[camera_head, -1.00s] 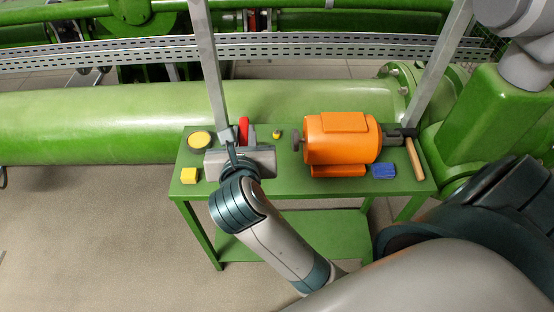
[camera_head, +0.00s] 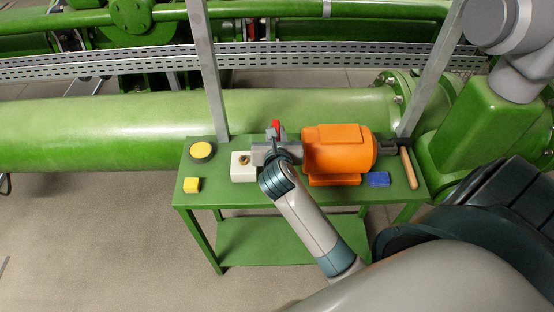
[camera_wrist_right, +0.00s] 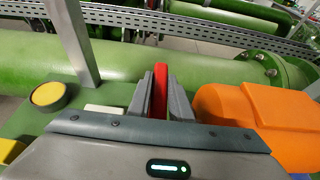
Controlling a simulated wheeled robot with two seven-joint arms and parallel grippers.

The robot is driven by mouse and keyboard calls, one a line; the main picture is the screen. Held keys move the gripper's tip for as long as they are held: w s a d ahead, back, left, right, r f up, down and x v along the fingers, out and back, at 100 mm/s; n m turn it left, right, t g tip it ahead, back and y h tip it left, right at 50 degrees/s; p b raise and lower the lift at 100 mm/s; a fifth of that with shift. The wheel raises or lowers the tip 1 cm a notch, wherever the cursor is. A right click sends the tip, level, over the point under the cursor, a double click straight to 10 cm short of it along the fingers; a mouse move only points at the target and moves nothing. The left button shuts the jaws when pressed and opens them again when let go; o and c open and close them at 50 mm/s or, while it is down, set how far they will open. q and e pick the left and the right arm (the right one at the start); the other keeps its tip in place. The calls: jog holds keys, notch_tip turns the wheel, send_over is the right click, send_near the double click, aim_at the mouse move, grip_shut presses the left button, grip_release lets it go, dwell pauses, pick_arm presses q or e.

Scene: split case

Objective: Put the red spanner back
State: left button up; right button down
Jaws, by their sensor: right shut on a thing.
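The red spanner (camera_wrist_right: 160,85) stands upright between the fingers of my right gripper (camera_wrist_right: 160,100) in the right wrist view. In the head view only a short red piece of the spanner (camera_head: 275,126) shows beyond my right gripper (camera_head: 277,138); the gripper hides the rest. My right gripper is shut on the spanner, above the green table, just left of the orange motor (camera_head: 338,146). I cannot tell whether the spanner touches the table. My left gripper is not in view.
The green table (camera_head: 225,195) also bears a white block with a dark hole (camera_head: 243,173), a yellow disc (camera_head: 201,149), a yellow cube (camera_head: 192,185), a blue block (camera_head: 378,179) and a wooden-handled hammer (camera_head: 408,167). Grey posts (camera_head: 208,75) rise behind the table.

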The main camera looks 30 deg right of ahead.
jog(key=shift+f, duration=2.85)
jog(key=shift+f, duration=2.1)
jog(key=shift+f, duration=0.1)
jog(key=c, duration=1.6)
grip_release()
jog(key=shift+s+a, duration=0.1)
jog(key=b+v, duration=0.1)
jog(key=v, duration=1.1)
